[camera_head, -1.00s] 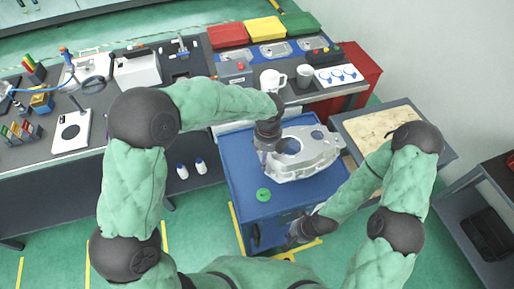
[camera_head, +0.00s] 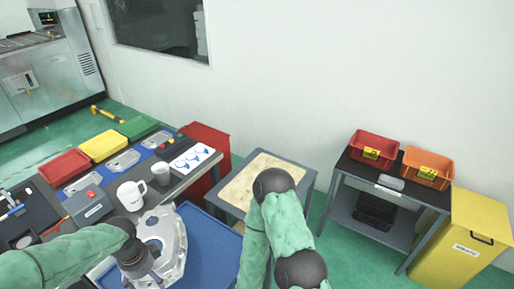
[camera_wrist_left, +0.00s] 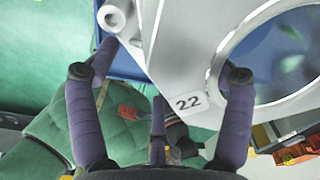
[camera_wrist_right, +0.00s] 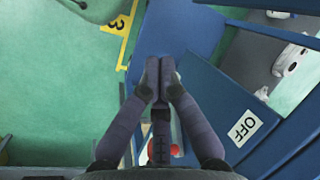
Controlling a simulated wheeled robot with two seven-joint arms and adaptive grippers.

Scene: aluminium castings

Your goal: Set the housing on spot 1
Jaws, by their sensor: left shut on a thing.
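The housing is a pale grey aluminium casting (camera_head: 174,250) with a large round opening, over the blue cart (camera_head: 212,255) at lower left in the head view. My left gripper (camera_head: 146,275) is shut on its near edge. In the left wrist view the fingers (camera_wrist_left: 172,68) straddle the housing wall (camera_wrist_left: 190,40), beside a "22" label. I cannot tell whether the housing touches the cart. My right gripper (camera_wrist_right: 159,82) is shut and empty beside blue panels in the right wrist view; it is outside the head view. I cannot make out a spot marked 1.
A grey table with a tan top (camera_head: 238,188) stands right of the cart. A shelf with red (camera_head: 373,149) and orange bins and a yellow waste bin (camera_head: 468,240) stand right.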

